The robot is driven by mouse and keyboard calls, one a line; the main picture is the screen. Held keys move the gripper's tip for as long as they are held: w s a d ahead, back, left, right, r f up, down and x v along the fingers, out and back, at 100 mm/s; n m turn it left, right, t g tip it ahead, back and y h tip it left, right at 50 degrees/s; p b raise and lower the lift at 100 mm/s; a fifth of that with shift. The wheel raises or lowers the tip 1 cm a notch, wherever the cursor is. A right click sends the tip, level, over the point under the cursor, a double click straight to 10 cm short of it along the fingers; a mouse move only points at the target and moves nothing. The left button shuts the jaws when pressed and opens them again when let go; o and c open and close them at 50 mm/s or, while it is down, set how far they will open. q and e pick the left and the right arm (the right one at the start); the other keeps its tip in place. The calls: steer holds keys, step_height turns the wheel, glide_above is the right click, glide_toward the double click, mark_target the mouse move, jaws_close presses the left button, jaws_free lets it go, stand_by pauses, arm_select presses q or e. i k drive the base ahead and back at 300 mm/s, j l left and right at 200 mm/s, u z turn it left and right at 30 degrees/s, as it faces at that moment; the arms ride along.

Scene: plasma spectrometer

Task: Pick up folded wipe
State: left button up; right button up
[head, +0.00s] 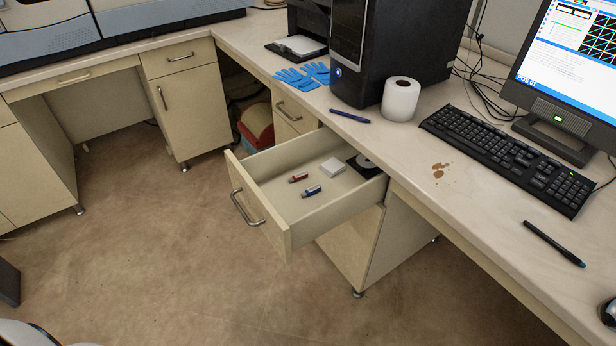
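The folded wipe (333,167) is a small white square pad. It lies flat inside the open drawer (277,222), toward the back of the drawer floor. A red-and-white stick (298,177) and a blue-and-white stick (312,191) lie in front of it. A dark item with a disc (364,164) lies in the drawer's back right corner. Neither of my grippers shows in the head view.
The countertop above holds a paper roll (401,99), a keyboard (507,156), a black computer tower (395,45), blue gloves (304,75) and pens. A brown stain (438,171) marks the counter. The drawer juts over open floor (160,270).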

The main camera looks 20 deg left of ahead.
mark_target(332, 167)
steer(key=z, duration=0.4)
steer(key=j+z, duration=0.7)
steer(key=z, duration=0.15)
steer(key=k+j+z, duration=0.15)
steer(key=j+z, duration=0.3)
steer(key=k+j+z, duration=0.15)
steer(key=z, duration=0.25)
